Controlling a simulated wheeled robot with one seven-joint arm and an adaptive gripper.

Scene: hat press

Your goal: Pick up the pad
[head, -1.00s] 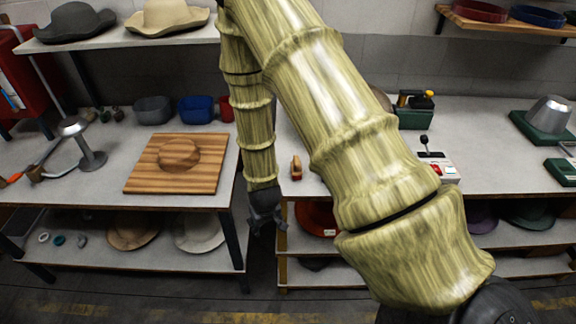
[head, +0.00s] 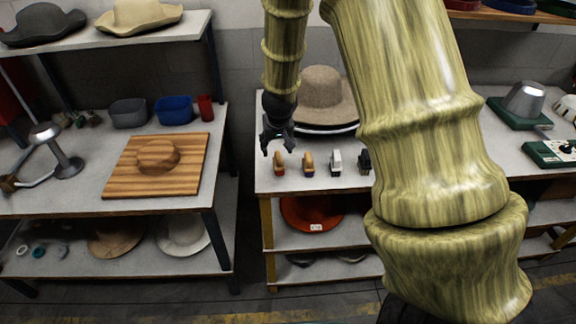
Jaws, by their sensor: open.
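Several small handled items stand in a row near the front edge of the right table, and I cannot tell for sure which is the pad. From the left they are a red-and-tan one (head: 279,163), a tan and dark one (head: 308,163), a white-and-grey one (head: 335,161) and a dark one (head: 364,160) partly hidden by my arm. My gripper (head: 279,150) is open and empty, pointing down. In the picture its fingers show just above and around the top of the red-and-tan item; I cannot tell whether they touch it.
A beige felt hat (head: 326,90) stands behind the row. A wooden board with a round block (head: 118,184) lies on the left table, across a gap. A red hat (head: 311,212) is on the shelf below. Green-based devices (head: 520,119) stand at the right. My arm hides the middle of the table.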

